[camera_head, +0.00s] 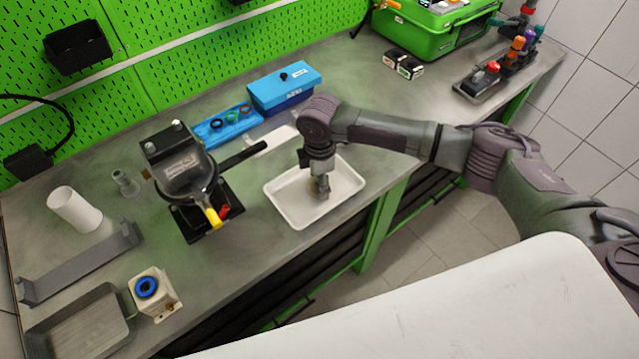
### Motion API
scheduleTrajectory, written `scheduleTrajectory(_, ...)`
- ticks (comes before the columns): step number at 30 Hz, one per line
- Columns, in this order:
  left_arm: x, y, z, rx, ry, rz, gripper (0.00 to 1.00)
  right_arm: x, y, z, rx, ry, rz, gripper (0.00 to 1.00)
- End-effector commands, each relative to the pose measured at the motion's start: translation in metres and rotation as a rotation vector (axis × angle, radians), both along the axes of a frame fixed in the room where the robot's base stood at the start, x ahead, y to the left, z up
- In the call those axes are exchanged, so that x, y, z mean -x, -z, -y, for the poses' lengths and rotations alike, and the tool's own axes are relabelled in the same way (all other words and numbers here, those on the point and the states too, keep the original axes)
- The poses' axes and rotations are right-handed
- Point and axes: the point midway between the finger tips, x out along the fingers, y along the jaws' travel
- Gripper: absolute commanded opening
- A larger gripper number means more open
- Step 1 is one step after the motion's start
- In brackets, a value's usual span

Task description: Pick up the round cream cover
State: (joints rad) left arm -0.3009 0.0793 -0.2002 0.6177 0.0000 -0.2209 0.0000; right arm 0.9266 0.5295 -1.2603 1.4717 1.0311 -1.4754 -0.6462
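I cannot make out a separate round cream cover; it may be hidden by my gripper or blend with the pale tray. A shallow cream-white tray (342,197) lies near the front edge of the bench. My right arm comes in from the right, and my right gripper (323,191) points down into the middle of this tray. Its fingers are small here, and I cannot tell whether they are open, shut or touching anything. My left gripper is not in view.
A dark pump (180,168) with a black lever stands left of the tray. A blue box (284,90) stands behind it. A white cylinder (75,209), a cream block with a blue ring (163,298) and a grey tray (78,325) are at the left. Bench right of the tray is mostly clear.

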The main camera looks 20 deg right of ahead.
Motion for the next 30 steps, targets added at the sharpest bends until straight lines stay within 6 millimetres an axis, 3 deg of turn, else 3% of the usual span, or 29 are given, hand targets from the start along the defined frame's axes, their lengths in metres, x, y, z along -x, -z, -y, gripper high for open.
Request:
scheduleTrajectory(3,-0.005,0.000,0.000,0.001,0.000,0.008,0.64,0.000,0.000,0.000,0.000,0.000,0.001,0.25)
scheduleTrajectory(14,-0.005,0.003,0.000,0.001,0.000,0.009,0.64,-0.001,-0.006,0.000,-0.001,0.000,0.002,0.25)
scheduleTrajectory(21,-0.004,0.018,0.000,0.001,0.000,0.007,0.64,-0.002,-0.042,0.000,-0.004,-0.001,0.007,0.25)
scheduleTrajectory(30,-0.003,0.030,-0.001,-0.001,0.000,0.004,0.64,0.056,-0.081,0.044,0.001,0.001,0.004,0.25)
